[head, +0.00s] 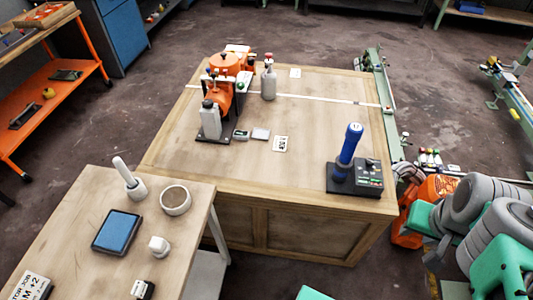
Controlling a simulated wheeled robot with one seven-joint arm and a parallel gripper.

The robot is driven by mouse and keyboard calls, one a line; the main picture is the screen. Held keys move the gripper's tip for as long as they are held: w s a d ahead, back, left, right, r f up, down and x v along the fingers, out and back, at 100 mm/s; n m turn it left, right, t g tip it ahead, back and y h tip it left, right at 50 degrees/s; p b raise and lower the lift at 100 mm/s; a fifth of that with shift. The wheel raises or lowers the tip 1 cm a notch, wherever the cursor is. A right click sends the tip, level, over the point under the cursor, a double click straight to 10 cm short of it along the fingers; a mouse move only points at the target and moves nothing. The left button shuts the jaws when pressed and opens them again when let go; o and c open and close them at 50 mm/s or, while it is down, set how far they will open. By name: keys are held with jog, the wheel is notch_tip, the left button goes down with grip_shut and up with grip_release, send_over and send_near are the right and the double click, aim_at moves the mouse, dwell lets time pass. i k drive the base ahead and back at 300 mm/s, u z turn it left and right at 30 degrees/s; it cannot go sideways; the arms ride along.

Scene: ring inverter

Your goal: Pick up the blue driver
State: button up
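The blue driver (350,145) stands nearly upright, tilted slightly, on a dark base (341,182) near the front right of the large wooden workbench (300,185). A small dark control box with buttons (369,178) is right beside it. My green and grey arm (485,215) is folded at the right edge of the head view, beyond the bench's right side and well apart from the driver. My gripper's fingertips cannot be made out among the arm links.
An orange machine (225,75), a grey bottle (268,80) and small cards sit at the bench's back left. A nearer table (70,225) holds a blue pad (117,231), a bowl (175,199) and a white-handled tool (130,180). The bench is clear left of the driver.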

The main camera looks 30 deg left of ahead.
aim_at(354, 132)
jog(key=u, duration=0.8)
jog(key=i, duration=0.2)
jog(key=u, duration=3.1)
jog(key=k, duration=0.65)
jog(key=z, duration=0.6)
